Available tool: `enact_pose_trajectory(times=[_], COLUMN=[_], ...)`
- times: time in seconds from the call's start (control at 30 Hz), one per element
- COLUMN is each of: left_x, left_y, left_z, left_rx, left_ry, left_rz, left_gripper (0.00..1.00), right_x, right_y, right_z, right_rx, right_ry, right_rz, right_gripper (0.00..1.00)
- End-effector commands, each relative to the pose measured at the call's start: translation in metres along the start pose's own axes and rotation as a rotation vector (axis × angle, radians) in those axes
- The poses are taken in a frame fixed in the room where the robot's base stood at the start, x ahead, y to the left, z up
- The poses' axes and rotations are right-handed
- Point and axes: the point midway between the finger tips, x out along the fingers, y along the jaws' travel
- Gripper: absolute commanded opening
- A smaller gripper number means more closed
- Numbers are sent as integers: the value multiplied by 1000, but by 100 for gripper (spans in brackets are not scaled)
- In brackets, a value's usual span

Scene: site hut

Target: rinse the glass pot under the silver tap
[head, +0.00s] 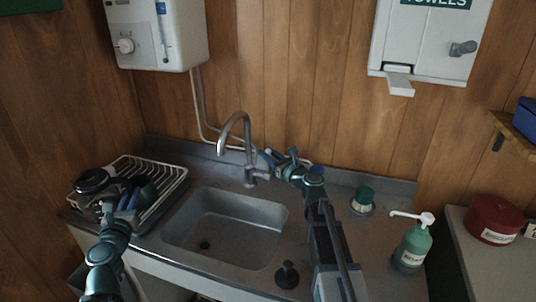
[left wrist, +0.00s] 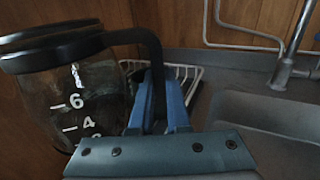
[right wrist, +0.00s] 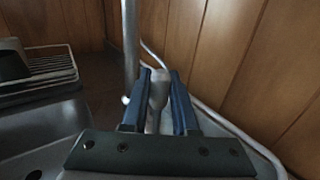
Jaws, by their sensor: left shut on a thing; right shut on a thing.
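The glass pot (head: 92,180) has a black lid, a black handle and white number marks. It is at the left, in front of or above the dish rack; I cannot tell if it touches the rack. My left gripper (head: 127,203) is shut on its handle (left wrist: 153,65), with the glass (left wrist: 85,100) to the left in the left wrist view. The silver tap (head: 222,135) arches over the sink; no water shows under its spout. My right gripper (head: 278,160) is at the tap's right side, its blue fingers shut on the grey lever (right wrist: 157,90).
The sink (head: 225,228) is empty, with a dark drain. A white wire dish rack (head: 165,178) stands left of it. A black plug-like object (head: 287,274), a green-topped pot (head: 363,199) and a green soap bottle (head: 412,247) stand to the right. A white water heater (head: 158,35) hangs above left.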

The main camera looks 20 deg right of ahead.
Motion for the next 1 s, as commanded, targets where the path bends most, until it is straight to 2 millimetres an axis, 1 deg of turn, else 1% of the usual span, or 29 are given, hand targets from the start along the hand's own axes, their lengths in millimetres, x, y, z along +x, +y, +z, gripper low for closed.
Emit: enact_pose_trajectory(times=[0.87, 1.0], left_x=[0, 0], left_y=[0, 0], left_z=[0, -8], left_rx=[1, 1], left_ry=[0, 0], left_rz=[0, 0], left_gripper=[0, 0], right_x=[0, -1], right_y=[0, 2], right_z=[0, -4], right_rx=[0, -27], right_ry=[0, -21], right_rz=[0, 2], right_gripper=[0, 0])
